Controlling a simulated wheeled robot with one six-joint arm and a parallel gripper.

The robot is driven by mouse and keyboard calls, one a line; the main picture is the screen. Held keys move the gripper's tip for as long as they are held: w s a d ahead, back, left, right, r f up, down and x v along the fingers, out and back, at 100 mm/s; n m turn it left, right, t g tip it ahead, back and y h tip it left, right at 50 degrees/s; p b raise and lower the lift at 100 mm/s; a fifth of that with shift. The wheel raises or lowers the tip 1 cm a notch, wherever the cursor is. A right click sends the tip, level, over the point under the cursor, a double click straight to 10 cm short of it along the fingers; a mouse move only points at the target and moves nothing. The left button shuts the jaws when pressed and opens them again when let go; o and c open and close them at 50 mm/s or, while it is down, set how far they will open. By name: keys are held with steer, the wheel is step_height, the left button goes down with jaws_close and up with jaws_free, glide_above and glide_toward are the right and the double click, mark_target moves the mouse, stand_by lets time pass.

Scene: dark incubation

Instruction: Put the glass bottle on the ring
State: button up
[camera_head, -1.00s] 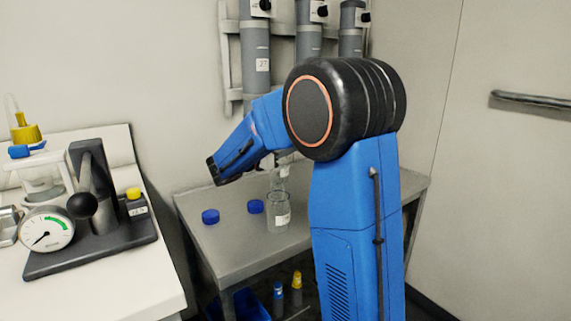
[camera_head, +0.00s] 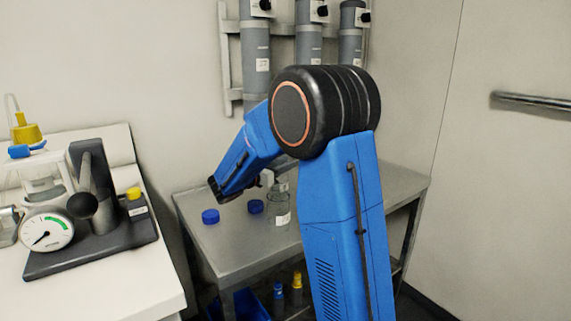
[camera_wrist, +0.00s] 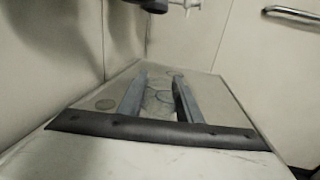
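The clear glass bottle (camera_head: 281,214) with a white label stands upright on the grey metal table, partly covered by my arm. In the wrist view a faint clear round shape, seemingly the bottle (camera_wrist: 158,98), shows between my fingers. My gripper (camera_wrist: 161,76) is open, its two grey fingers apart. In the head view it is mostly hidden behind my blue arm, close to the bottle's top. I cannot tell whether it touches the glass. I cannot make out the ring for certain.
Two blue round caps (camera_head: 210,216) (camera_head: 256,206) lie on the table (camera_head: 240,250), left of the bottle. A white bench (camera_head: 110,285) with a gauge and press stands at the left. Grey cylinders (camera_head: 256,60) hang on the back wall. Small bottles and a blue bin sit below.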

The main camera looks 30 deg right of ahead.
steer(key=o, duration=0.3)
steer(key=shift+r, duration=0.15)
steer(key=v, duration=1.2)
